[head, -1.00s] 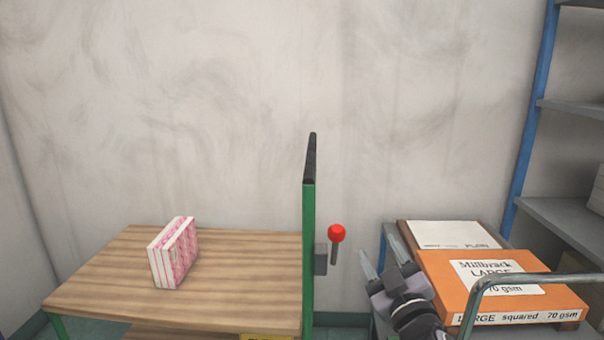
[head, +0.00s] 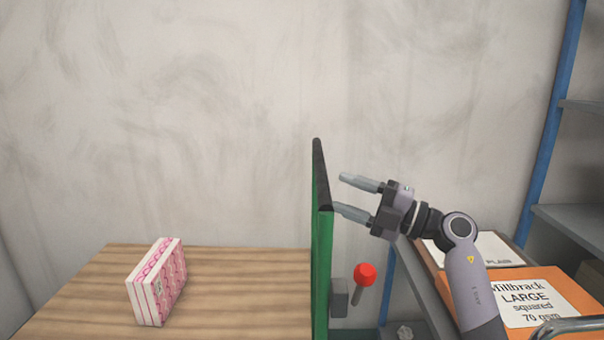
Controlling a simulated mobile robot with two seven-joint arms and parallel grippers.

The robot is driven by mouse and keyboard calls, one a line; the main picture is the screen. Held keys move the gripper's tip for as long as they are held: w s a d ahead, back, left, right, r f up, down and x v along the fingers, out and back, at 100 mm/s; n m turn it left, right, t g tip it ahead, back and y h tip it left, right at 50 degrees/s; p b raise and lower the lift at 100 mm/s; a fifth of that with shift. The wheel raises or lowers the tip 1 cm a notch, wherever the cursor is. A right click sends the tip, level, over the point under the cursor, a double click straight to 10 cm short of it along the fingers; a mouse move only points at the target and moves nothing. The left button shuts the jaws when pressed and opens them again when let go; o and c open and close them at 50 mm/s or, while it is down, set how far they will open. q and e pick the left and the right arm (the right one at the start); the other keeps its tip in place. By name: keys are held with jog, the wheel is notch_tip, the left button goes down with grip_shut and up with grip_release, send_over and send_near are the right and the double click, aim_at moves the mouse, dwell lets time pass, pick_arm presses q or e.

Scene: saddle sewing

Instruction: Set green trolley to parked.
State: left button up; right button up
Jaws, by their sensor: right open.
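The green trolley has a wooden deck (head: 235,290) and a green upright end frame with a black top bar (head: 322,175). A lever with a red knob (head: 364,274) sticks up from a grey box (head: 340,297) on the right side of that frame. My right gripper (head: 350,195) is open and empty, above the red knob. Its fingers point left at the green frame, with the lower fingertip close to it; I cannot tell whether they touch. My left gripper is not in view.
A pink and white pack (head: 158,282) stands on the trolley deck. At the right, an orange box (head: 545,295) and a white-topped pack (head: 490,250) lie on another cart. Blue-framed shelving (head: 551,120) stands behind them. A bare wall closes off the back.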

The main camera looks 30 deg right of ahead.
jog(key=x, duration=0.7)
jog(key=shift+w, duration=0.4)
jog(key=shift+f, duration=0.1)
grip_shut()
